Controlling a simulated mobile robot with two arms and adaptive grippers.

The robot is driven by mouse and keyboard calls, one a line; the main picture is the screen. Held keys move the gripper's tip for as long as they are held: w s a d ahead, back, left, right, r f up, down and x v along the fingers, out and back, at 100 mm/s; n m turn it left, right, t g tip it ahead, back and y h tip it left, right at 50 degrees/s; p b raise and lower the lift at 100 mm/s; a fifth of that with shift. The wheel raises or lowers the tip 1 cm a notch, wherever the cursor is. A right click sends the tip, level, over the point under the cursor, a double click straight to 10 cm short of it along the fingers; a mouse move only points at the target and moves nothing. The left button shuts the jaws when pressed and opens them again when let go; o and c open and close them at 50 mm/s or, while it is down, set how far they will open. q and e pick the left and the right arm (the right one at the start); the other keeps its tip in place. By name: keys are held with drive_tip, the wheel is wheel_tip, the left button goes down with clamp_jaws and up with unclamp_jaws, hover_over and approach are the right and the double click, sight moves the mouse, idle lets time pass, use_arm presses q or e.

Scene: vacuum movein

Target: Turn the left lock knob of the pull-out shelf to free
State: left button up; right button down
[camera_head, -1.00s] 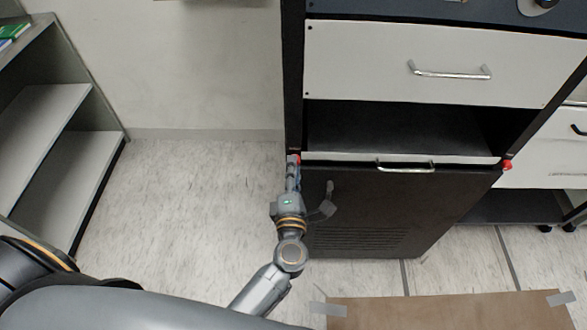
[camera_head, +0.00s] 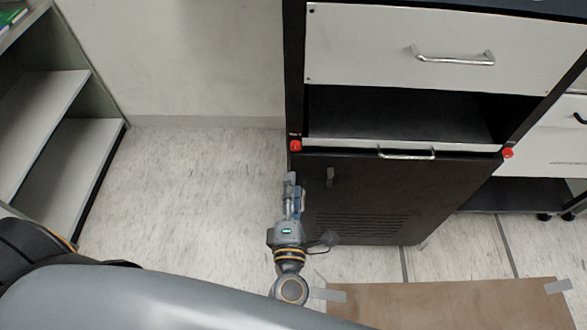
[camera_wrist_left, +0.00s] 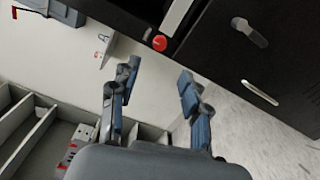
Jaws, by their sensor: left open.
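The left lock knob (camera_head: 295,146) is a small red knob on the cabinet's left front post, at the left end of the pull-out shelf (camera_head: 347,146). It also shows in the left wrist view (camera_wrist_left: 159,43), ahead of the fingers. My left gripper (camera_head: 291,180) is open and empty, below the knob in the head view and apart from it. In the left wrist view its two fingers (camera_wrist_left: 157,82) stand apart with nothing between them. The shelf has a silver handle (camera_head: 406,154). My right gripper is not in view.
The right red knob (camera_head: 508,153) is at the shelf's other end. A dark cabinet door (camera_head: 390,195) lies below and a drawer (camera_head: 370,45) above. A grey shelf unit (camera_head: 85,150) stands at left, with open floor (camera_head: 190,190) between. A brown mat (camera_head: 450,305) lies in front.

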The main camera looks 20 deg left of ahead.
use_arm(q)
drive_tip(key=v, duration=0.2)
drive_tip(key=shift+s, duration=0.3)
drive_tip(key=shift+d+f, duration=0.1)
drive_tip(key=s+d+f+m+g+h+p, duration=0.1)
drive_tip(key=d+f+m+h, duration=0.15)
drive_tip(key=f+m, duration=0.4)
drive_tip(key=d+f+m+g+h, duration=0.1)
drive_tip(key=f+m+h, duration=0.35)
drive_tip(key=f, duration=0.35)
drive_tip(key=s+a+f+m+g+h, duration=0.1)
drive_tip(key=s+f+m+g, duration=0.25)
drive_tip(key=f, duration=0.55)
drive_tip(key=s+a+f+m+g, duration=0.1)
drive_tip(key=s+f+m+g, duration=0.1)
drive_tip(key=s+f+m, duration=0.45)
drive_tip(key=s+a+f+m+g+y, duration=0.1)
drive_tip(key=s+a+f+g, duration=0.3)
drive_tip(key=s, duration=0.5)
drive_tip(key=s+a+f+m+g+y+p, duration=0.1)
drive_tip(key=s+a+f+m+g, duration=0.3)
drive_tip(key=s+a+f, duration=0.5)
drive_tip(key=shift+s+a+f+g+y+p, duration=0.35)
drive_tip(key=shift+s+f+g+y, duration=0.15)
drive_tip(key=shift+s+f, duration=0.4)
